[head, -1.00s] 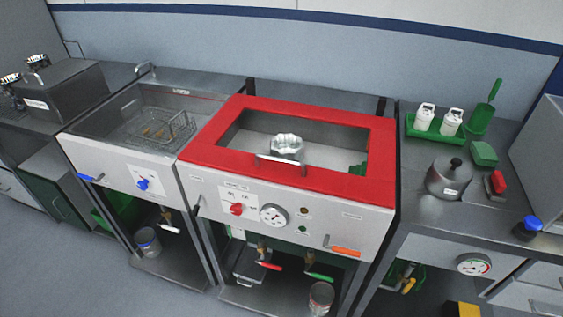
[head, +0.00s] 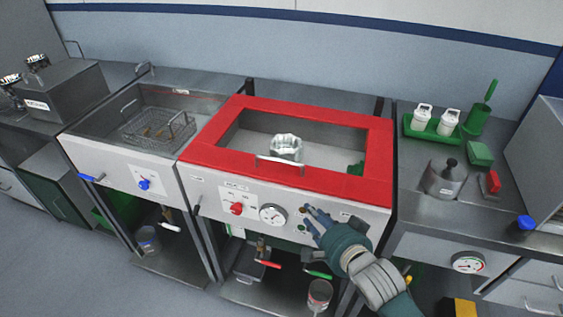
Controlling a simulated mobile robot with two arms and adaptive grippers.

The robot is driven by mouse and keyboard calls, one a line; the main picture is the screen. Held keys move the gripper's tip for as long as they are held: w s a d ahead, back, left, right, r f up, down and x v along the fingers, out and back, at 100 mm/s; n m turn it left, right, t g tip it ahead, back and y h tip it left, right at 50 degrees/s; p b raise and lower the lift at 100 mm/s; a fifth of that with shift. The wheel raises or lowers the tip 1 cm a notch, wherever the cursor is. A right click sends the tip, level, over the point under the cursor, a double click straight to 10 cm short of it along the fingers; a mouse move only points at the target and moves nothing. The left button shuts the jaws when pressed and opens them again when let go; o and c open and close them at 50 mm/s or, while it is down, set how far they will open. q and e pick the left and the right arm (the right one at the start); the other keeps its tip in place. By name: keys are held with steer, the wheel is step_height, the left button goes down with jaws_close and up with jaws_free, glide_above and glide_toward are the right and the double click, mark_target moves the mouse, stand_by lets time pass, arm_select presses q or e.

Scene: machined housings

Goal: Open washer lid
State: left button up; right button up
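The washer (head: 290,205) stands in the middle, with a white front panel carrying a red knob, a dial and small indicators. Its lid (head: 205,152) is a red frame with a clear window and lies shut on top. A silvery lid handle (head: 281,160) runs along the lid's front edge. A metal housing (head: 286,147) shows through the window. My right gripper (head: 308,220) is in front of the panel's right part, below and to the right of the handle, apart from it. Its fingers look spread and empty. My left gripper is not in view.
An open sink (head: 115,112) with a wire basket (head: 158,127) is to the left. A counter to the right holds a green tray (head: 432,130) with white bottles, a metal pot (head: 443,180) and a red-handled brush (head: 490,182). Coloured valve handles and a can (head: 319,294) are below.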

mark_target(281, 162)
steer(key=w+a+r+m+t+y, duration=0.2)
steer(key=w+a+r+m+y, duration=0.15)
steer(key=w+r, duration=0.25)
steer(key=shift+m+h, duration=0.25)
steer(key=shift+m, duration=0.1)
steer(key=x, duration=0.3)
steer(key=p+x, duration=0.1)
steer(key=x, duration=0.6)
steer(key=shift+w+a+r, duration=0.15)
steer(key=shift+w+r, duration=0.1)
steer(key=shift+w, duration=0.15)
steer(key=shift+c, duration=0.2)
jaws_close()
